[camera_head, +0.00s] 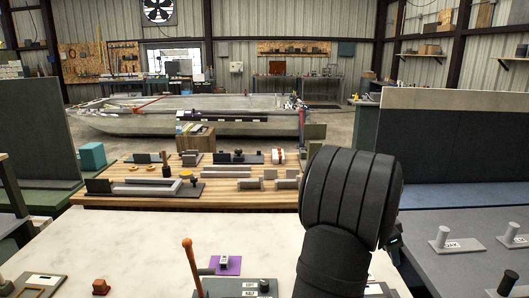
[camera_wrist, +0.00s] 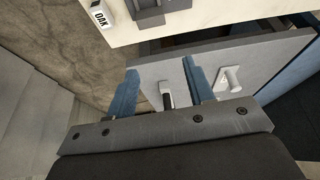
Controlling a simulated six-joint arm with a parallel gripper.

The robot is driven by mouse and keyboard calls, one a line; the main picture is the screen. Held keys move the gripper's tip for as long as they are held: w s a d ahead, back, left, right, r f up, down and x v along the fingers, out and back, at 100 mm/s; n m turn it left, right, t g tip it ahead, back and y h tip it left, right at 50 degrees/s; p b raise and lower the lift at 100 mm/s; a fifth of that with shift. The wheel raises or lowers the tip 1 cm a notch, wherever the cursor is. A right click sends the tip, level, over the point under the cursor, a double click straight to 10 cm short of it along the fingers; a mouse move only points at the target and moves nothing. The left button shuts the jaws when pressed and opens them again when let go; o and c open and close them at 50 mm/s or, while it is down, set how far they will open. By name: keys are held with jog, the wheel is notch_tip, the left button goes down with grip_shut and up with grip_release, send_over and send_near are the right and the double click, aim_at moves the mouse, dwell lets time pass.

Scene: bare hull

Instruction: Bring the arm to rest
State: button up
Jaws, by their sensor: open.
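My arm rises in the front middle-right of the head view as thick black links and hides most of what lies behind it. My gripper is mostly hidden there; only a small dark part shows at the arm's right side. In the wrist view my gripper (camera_wrist: 163,88) shows two blue fingers spread apart with nothing held between them. Beyond the fingers is a grey panel (camera_wrist: 262,62) with a white post (camera_wrist: 228,80) and a dark-topped post (camera_wrist: 167,96). I cannot tell how far the fingers are from it.
A pale worktop (camera_head: 130,235) lies in front, with an orange-tipped lever (camera_head: 190,262), a purple plate (camera_head: 226,265) and a red-brown knob (camera_head: 101,287). A grey bench (camera_head: 455,268) with posts is at right. A wooden table (camera_head: 130,199) with several fixtures stands behind, then a boat hull (camera_head: 180,105).

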jog(key=f, duration=0.1)
jog(key=s+d+f, duration=0.1)
jog(key=shift+d+f+m, duration=0.1)
jog(key=shift+f+m, duration=0.2)
jog(key=shift+m, duration=0.1)
